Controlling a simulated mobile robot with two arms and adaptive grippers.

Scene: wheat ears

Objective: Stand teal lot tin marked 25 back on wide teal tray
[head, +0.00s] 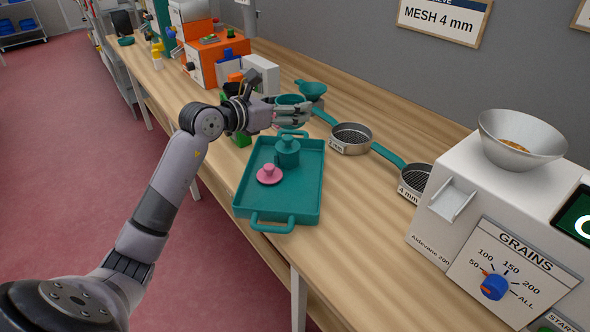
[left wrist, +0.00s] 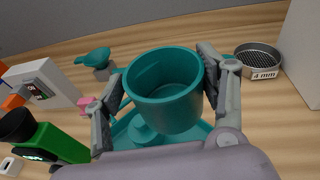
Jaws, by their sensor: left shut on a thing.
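My left gripper (head: 298,115) is shut on an open, empty-looking teal tin (head: 290,99). The tin also shows large in the left wrist view (left wrist: 165,88), mouth up and slightly tilted, between the two fingers. No number can be read on it. The gripper holds it near the far end of the wide teal tray (head: 292,208), apparently above it; the exact gap cannot be told. On the tray stand a teal knobbed piece (head: 287,150), like a lidded tin, and a pink knobbed lid (head: 269,174). My right gripper is not in view.
A green device (left wrist: 58,145) and a pink item (left wrist: 86,103) are close to the gripper. A teal funnel (head: 312,90), a 2 mm sieve (head: 351,138) and a 4 mm sieve (head: 417,178) lie to the right. A grain counter (head: 470,225) stands at right. The tray's near half is clear.

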